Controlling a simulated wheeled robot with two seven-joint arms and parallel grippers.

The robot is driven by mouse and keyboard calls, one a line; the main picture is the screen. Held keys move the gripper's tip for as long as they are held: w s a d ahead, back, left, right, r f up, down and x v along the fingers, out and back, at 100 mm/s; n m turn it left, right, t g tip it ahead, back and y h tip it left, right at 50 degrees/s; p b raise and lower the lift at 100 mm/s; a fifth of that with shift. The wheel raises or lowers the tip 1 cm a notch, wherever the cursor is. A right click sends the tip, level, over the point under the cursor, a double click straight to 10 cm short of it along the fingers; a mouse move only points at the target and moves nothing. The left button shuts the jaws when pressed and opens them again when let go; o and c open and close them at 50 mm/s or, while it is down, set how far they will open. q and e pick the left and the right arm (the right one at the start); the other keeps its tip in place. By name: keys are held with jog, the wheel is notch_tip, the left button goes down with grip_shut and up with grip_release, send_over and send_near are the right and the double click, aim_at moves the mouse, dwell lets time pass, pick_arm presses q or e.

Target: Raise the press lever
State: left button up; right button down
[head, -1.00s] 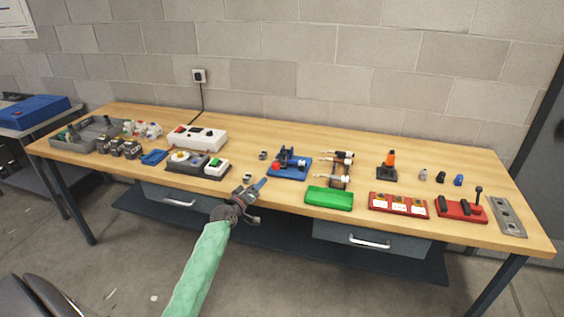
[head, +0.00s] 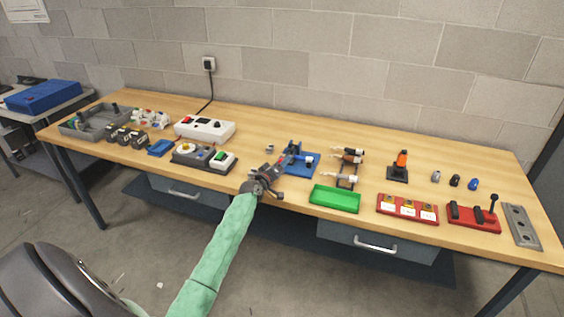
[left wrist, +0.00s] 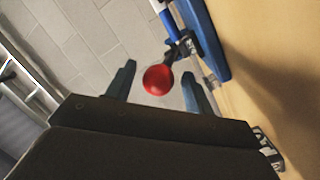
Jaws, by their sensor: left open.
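The press (head: 304,166) is a small blue stand on a blue base plate near the middle of the bench. Its lever ends in a red ball knob (left wrist: 157,80), seen in the left wrist view between the two fingertips. My left gripper (head: 281,162) is open at the front left of the press. In the left wrist view the fingers (left wrist: 158,72) stand apart on either side of the knob, with a gap visible at each side. Whether the knob lies fully between them in depth is unclear. In the head view the gripper largely hides the knob. My right gripper is not in view.
The bench behind the press is clear.

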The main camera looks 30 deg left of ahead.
pick_arm(q)
jog(key=shift+w+r, duration=0.15)
jog(key=shift+w, duration=0.05)
jog(key=shift+w, duration=0.1)
jog(key=shift+c, duration=0.2)
grip_shut()
